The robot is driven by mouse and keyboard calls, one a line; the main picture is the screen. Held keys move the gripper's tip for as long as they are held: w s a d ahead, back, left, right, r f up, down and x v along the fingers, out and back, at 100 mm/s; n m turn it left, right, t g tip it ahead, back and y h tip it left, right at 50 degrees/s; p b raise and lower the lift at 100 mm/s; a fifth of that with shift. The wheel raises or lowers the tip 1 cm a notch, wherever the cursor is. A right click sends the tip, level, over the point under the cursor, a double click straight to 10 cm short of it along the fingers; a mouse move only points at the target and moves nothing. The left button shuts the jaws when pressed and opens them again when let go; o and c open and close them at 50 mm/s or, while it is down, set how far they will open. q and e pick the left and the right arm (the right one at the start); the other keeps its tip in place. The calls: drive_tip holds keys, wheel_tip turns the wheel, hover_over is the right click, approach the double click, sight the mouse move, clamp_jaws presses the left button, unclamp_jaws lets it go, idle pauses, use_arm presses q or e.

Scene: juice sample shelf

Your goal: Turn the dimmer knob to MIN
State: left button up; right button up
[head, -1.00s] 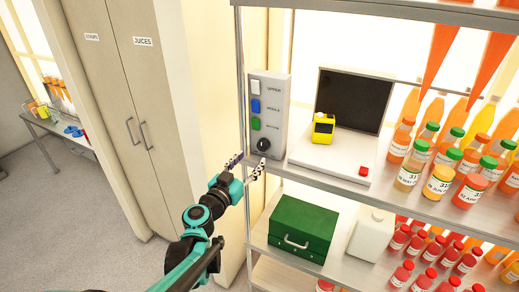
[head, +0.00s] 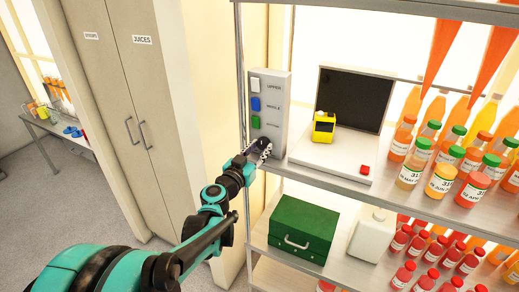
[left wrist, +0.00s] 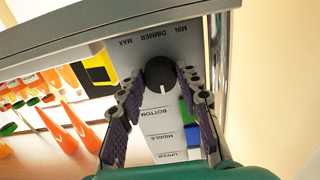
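The black dimmer knob (left wrist: 159,72) sits on the grey control panel (head: 272,86). In the left wrist view the picture is upside down, with MAX printed left of the knob and MIN right. A pale mark on the knob faces the picture's bottom, between the two labels' sides. My left gripper (head: 260,150) is at the panel's lower end and hides most of the knob in the head view. In the left wrist view its fingers (left wrist: 161,80) are open, one on each side of the knob, with gaps visible. My right gripper is not in view.
Green and blue switches stand in line with the knob. Several juice bottles (head: 447,170) fill the shelf further right. A green box (head: 302,229) is below. A shelf post (head: 241,70) stands close left.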

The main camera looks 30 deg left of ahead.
use_arm(q)
drive_tip(key=shift+n, duration=0.4)
drive_tip(key=n, duration=0.4)
drive_tip(key=shift+n, duration=0.3)
drive_tip(key=n, duration=0.6)
drive_tip(key=shift+d+p, duration=0.1)
drive_tip(key=shift+p, duration=0.2)
drive_tip(key=n, duration=0.6)
drive_tip(key=shift+r+n, duration=0.1)
drive_tip(key=shift+n, duration=0.3)
drive_tip(key=n, duration=0.5)
drive_tip(key=shift+n, duration=0.3)
drive_tip(key=o, duration=1.2)
drive_tip(key=shift+c, duration=0.2)
drive_tip(key=shift+s, duration=0.1)
